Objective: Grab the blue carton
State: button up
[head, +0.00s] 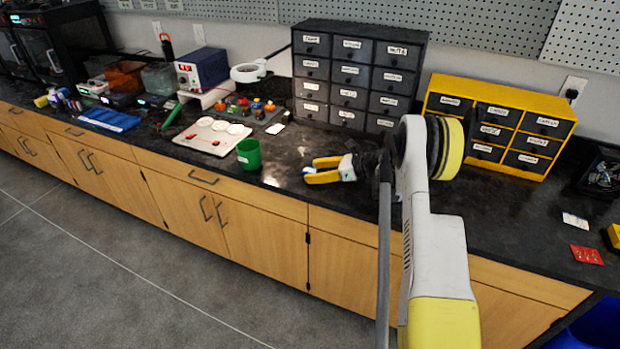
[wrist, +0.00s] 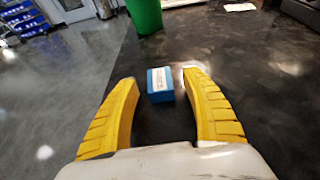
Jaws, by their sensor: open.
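The blue carton (wrist: 160,86) is a small box with a white label on its top. In the wrist view it sits on the dark countertop, between and slightly beyond my fingertips. My gripper (wrist: 160,78) is open, with one yellow finger on each side of the carton and a visible gap to each. In the head view my gripper (head: 314,170) is low over the counter, pointing left. I cannot make out the carton in the head view; it appears hidden by my gripper or arm.
A green cup (head: 249,153) stands left of my gripper; it also shows ahead in the wrist view (wrist: 146,14). A dark drawer cabinet (head: 312,75) stands behind, and a yellow one (head: 480,97) to the right. The counter's front edge is close by.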

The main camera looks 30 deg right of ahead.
jog(key=shift+w+a+f, duration=0.15)
jog(key=shift+w+a, duration=0.2)
jog(key=c, duration=1)
